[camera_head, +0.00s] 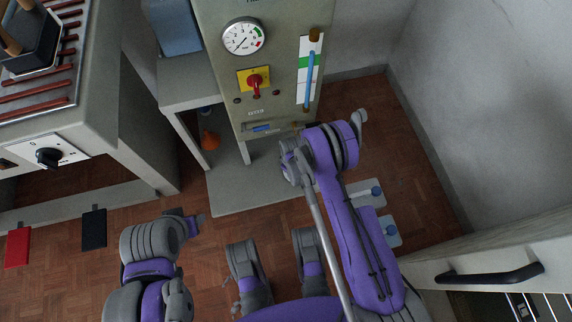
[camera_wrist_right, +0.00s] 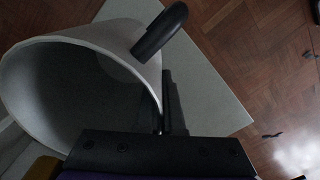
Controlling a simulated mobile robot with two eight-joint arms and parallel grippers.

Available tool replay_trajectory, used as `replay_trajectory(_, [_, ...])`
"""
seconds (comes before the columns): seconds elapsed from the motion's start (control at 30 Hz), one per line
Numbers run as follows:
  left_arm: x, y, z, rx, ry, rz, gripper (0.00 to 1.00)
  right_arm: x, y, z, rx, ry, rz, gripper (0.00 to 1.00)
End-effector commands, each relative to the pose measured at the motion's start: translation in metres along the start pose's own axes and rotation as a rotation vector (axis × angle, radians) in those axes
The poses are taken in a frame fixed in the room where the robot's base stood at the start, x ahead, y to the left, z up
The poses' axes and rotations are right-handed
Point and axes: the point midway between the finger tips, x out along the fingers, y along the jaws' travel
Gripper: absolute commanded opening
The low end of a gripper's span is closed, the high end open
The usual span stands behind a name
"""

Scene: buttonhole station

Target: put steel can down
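The steel can (camera_wrist_right: 50,95) fills the left of the right wrist view as a pale, wide-mouthed vessel with a black curved handle (camera_wrist_right: 160,35). My right gripper (camera_wrist_right: 165,105) has its dark fingers close together at the can's rim and appears shut on its wall. A grey floor slab (camera_wrist_right: 215,90) shows behind the can; I cannot tell whether they touch. In the head view, my right arm hides its gripper and the can. My left arm is folded at the lower left, and its gripper (camera_head: 196,224) is too unclear to read.
A grey machine (camera_head: 275,105) with a gauge (camera_head: 243,37) and red knob stands ahead, above the slab (camera_head: 235,195). A low table with an orange object (camera_head: 209,139) beneath is beside it. A counter stands left, a handled cabinet (camera_head: 480,250) right.

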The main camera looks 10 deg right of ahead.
Motion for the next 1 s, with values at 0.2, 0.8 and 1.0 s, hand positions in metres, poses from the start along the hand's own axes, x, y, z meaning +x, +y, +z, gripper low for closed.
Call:
replay_trajectory(0.2, [0.008, 0.0, 0.002, 0.0, 0.001, 0.0, 0.5, 0.025, 0.001, 0.008, -0.001, 0.0, 0.0, 0.0])
replay_trajectory(0.8, [0.009, 0.0, 0.002, 0.0, 0.001, 0.0, 0.5, 0.038, 0.0, 0.012, -0.003, 0.0, 0.0, 0.28])
replay_trajectory(1.0, [0.009, 0.0, 0.002, 0.0, 0.001, 0.0, 0.5, 0.038, 0.0, 0.012, -0.004, 0.0, 0.0, 0.34])
